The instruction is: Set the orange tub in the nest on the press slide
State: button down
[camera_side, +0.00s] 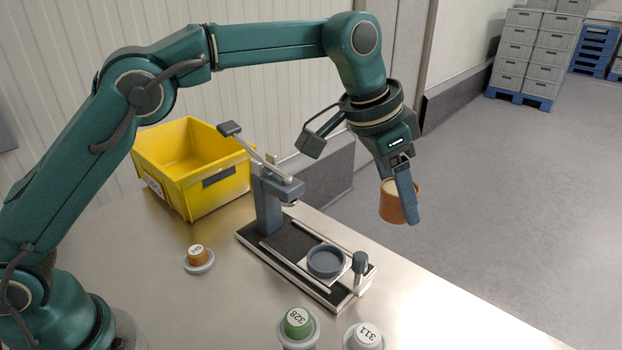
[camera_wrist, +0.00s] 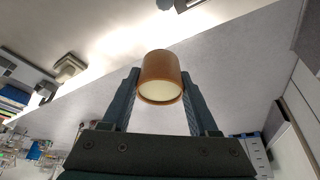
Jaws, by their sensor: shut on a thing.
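An orange tub (camera_side: 390,206) with a pale inside or top is held in my gripper (camera_side: 404,192), up in the air to the right of the press. In the wrist view the tub (camera_wrist: 160,78) sits between the two fingers of my gripper (camera_wrist: 161,88). The press slide (camera_side: 303,265) is a dark plate with rails on the table. The nest (camera_side: 326,274) is a round grey-blue cup near its front end, and it looks empty. The press (camera_side: 270,200) with its lever stands at the back end of the slide.
A yellow bin (camera_side: 190,190) stands at the back left. A small orange-topped piece (camera_side: 197,255) marked 345 or similar, a green one (camera_side: 297,322) marked 328 and a white one (camera_side: 367,336) marked 311 stand on the table. A short knob (camera_side: 360,264) rises beside the nest.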

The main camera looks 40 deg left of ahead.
jog(key=s+a+r+n+y, duration=0.1)
jog(key=s+a+r+n, duration=0.15)
jog(key=a, duration=0.35)
jog(key=s+a+r+n, duration=0.1)
jog(key=s+a, duration=0.2)
jog(key=a, duration=0.4)
jog(key=s+a+r+n+y, duration=0.1)
jog(key=s+a+r+n, duration=0.15)
jog(key=a, duration=0.35)
jog(key=m+h, duration=0.1)
jog(key=m, duration=0.2)
send_over(333, 260)
jog(key=s+a, duration=0.1)
notch_tip(333, 260, down, 8)
jog(key=f, duration=0.6)
jog(key=shift+s+d+f, duration=0.15)
jog(key=shift+d+f, duration=0.05)
jog(key=shift+f, duration=2.3)
